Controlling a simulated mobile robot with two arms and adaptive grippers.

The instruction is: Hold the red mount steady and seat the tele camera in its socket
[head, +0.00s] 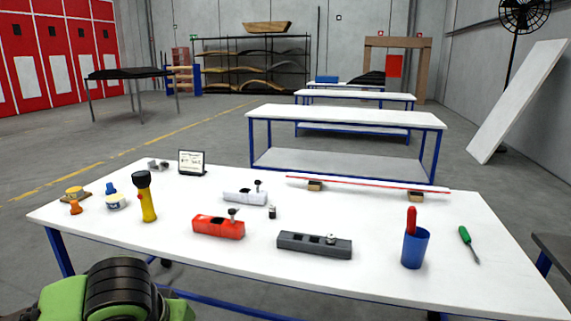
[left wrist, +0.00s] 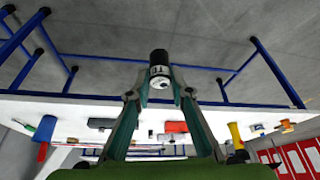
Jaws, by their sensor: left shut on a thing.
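The red mount (head: 218,228) lies on the white table, left of its middle, with a small dark knob on top; whether its socket is empty cannot be told. It also shows in the left wrist view (left wrist: 175,127), beyond the fingers. My left gripper (left wrist: 160,84) is shut on a small black cylinder with a white marked band, apparently the tele camera (left wrist: 159,66). The gripper holds it in front of the table, clear of the mount. In the head view only my green and black left arm shows, at lower left. My right gripper is in neither view.
A grey mount (head: 314,244) and a white mount (head: 245,197) lie near the red one, with a small dark cylinder (head: 272,212) between. A yellow flashlight (head: 147,199) stands left. A blue cup (head: 414,249) and a green screwdriver (head: 468,243) are right.

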